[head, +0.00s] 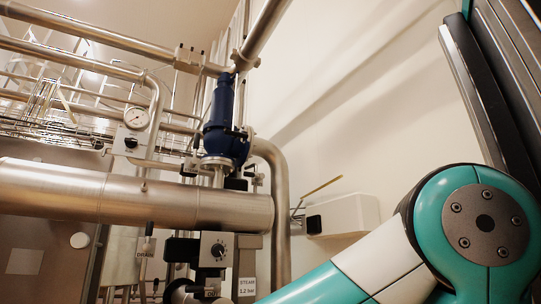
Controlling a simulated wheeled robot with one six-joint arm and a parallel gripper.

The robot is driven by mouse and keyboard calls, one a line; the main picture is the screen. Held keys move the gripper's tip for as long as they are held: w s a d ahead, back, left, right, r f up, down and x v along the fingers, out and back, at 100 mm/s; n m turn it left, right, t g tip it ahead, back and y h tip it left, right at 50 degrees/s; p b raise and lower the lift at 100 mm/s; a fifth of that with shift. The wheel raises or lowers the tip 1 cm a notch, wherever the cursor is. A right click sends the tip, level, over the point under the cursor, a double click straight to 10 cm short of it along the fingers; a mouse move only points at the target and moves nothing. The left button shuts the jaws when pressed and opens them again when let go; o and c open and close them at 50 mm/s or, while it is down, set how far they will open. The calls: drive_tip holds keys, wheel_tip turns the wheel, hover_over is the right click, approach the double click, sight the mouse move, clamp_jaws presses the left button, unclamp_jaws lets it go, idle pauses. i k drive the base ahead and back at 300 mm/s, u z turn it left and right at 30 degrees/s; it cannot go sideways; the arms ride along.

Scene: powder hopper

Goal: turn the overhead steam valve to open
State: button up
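I cannot tell for certain which fitting is the steam valve. A blue valve body (222,125) stands upright on the pipework at the centre, under the pipes near the ceiling. No valve handle's position can be read clearly. My turquoise and white arm crosses the lower right, apart from the valve in the picture. My gripper is out of view.
A thick steel pipe (130,195) runs across the left. A vertical pipe (274,200) bends down right of the blue valve. A white wall box (343,215) has a thin yellowish rod (322,186) nearby.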

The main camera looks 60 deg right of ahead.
sight(194, 161)
drive_tip(key=z, duration=0.7)
drive_tip(key=i, duration=0.4)
drive_tip(key=u, duration=0.05)
